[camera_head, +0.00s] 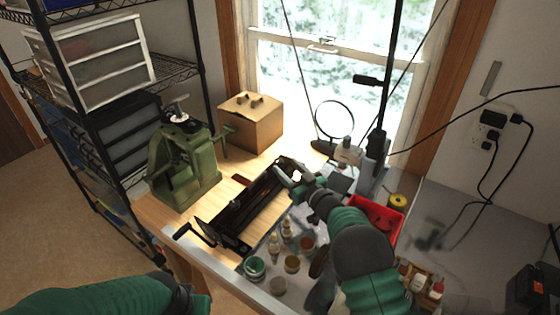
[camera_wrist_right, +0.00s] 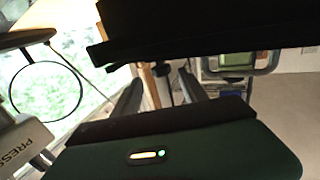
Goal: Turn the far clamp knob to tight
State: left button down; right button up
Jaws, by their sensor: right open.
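A long dark press-like device (camera_head: 247,207) lies on the wooden bench, with a crank handle (camera_head: 197,234) at its near left end. My right gripper (camera_head: 285,171) is over its far right end. The far clamp knob cannot be made out in the head view, where my gripper and wrist cover that end. In the right wrist view my right gripper (camera_wrist_right: 162,90) has its two fingers apart. A small dark shape shows between them, and I cannot tell whether it is the knob. My left arm enters at the lower left, with its gripper out of view.
A green machine (camera_head: 185,165) and a cardboard box (camera_head: 251,122) stand at the back left. Several small jars (camera_head: 254,267) stand in front of the device. A red tray (camera_head: 377,218) lies right of my wrist. A ring on a stand (camera_head: 335,119) is by the window.

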aim_at(282, 163)
jog(key=x, duration=0.5)
jog(key=shift+s+a+f, duration=0.1)
jog(key=shift+a+f, duration=0.05)
jog(key=shift+a, duration=0.1)
pick_arm(q)
jog(key=shift+w+a+r, duration=0.1)
jog(key=shift+a, duration=0.15)
pick_arm(e)
jog(key=shift+d, duration=0.15)
pick_arm(q)
jog(key=shift+d, duration=0.1)
pick_arm(e)
jog(key=shift+d, duration=0.1)
